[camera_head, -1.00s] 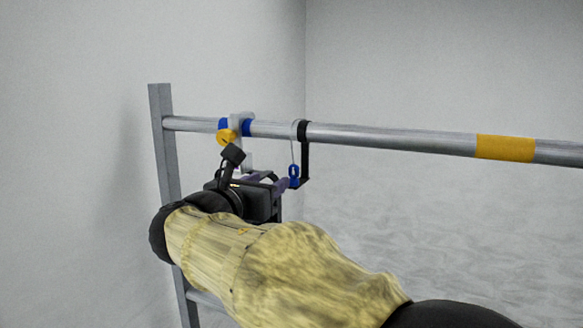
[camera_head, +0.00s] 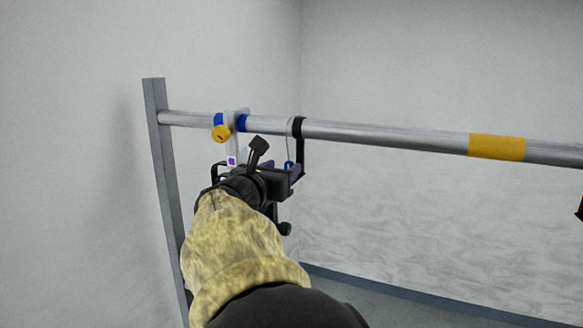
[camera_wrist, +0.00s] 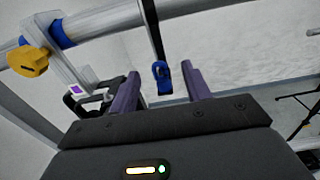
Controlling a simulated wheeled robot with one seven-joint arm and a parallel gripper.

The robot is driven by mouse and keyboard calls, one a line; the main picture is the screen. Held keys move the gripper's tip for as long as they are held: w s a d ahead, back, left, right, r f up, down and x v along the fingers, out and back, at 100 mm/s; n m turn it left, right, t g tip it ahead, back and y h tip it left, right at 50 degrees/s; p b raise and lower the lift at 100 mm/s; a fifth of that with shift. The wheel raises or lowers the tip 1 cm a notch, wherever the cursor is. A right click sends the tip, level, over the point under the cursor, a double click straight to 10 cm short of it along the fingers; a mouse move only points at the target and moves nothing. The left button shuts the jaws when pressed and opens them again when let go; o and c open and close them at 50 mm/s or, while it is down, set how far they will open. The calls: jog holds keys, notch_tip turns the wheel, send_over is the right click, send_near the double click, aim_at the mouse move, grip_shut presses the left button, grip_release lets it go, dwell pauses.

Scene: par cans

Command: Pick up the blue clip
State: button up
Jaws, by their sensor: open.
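The blue clip (camera_wrist: 162,78) hangs at the lower end of a black strap that is looped over the rail. In the wrist view it shows between my two purple fingers, a little beyond them or level with their tips; the depth is hard to judge. My gripper (camera_wrist: 160,82) is open, with a gap on each side of the clip. In the head view only a small part of the blue clip (camera_head: 288,165) shows, by my gripper (camera_head: 294,172); my wrist and fingers hide the rest.
The metal rail (camera_head: 390,138) runs across, with a yellow band (camera_head: 496,146). A grey clamp (camera_head: 236,138) with a yellow knob (camera_head: 221,133) hangs left of the strap (camera_head: 301,150). An upright post (camera_head: 160,150) stands at the left. The space right of the strap is clear.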

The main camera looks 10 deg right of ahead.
aim_at(288, 165)
jog(key=shift+f+p+x, duration=0.15)
jog(key=shift+p+x, duration=0.55)
jog(key=shift+x, duration=0.65)
jog(key=shift+f+p+x, duration=0.15)
jog(key=shift+p+x, duration=0.55)
jog(key=shift+x, duration=0.6)
jog(key=shift+a, duration=0.1)
